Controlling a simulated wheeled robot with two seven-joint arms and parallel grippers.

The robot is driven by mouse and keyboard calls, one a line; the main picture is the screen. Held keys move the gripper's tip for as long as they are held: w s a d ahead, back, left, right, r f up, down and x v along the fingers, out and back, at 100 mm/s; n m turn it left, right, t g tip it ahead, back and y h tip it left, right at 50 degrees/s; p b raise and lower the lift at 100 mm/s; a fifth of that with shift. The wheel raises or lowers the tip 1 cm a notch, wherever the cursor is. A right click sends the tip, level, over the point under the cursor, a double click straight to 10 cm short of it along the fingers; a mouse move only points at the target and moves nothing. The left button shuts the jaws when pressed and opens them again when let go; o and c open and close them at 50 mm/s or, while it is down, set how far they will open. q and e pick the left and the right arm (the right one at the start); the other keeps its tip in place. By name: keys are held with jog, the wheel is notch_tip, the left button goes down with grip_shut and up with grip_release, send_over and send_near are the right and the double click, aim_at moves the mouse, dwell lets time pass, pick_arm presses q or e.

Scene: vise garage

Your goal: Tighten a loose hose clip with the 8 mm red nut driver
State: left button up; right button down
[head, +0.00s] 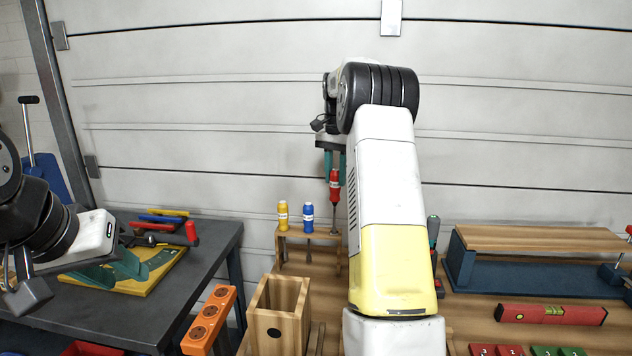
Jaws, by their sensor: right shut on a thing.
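My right gripper (332,160) points down, its teal fingers shut on the red nut driver (334,185). The driver is upright over the right end of a small wooden rack (296,234); its shaft runs down to the rack's top, and I cannot tell whether the tip is clear of it. A yellow driver (282,215) and a blue driver (308,216) stand in the rack to its left. My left gripper (118,268) is open and empty over the dark side table, in front of a yellow board (160,272). I cannot make out a hose clip.
A red level (550,314) and a blue-and-wood stand (540,255) are at right. The dark side table (130,325) holds several tools.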

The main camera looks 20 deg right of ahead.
aim_at(336, 169)
jog(key=shift+r, duration=1.55)
jog(key=c, duration=1.7)
grip_release()
grip_shut()
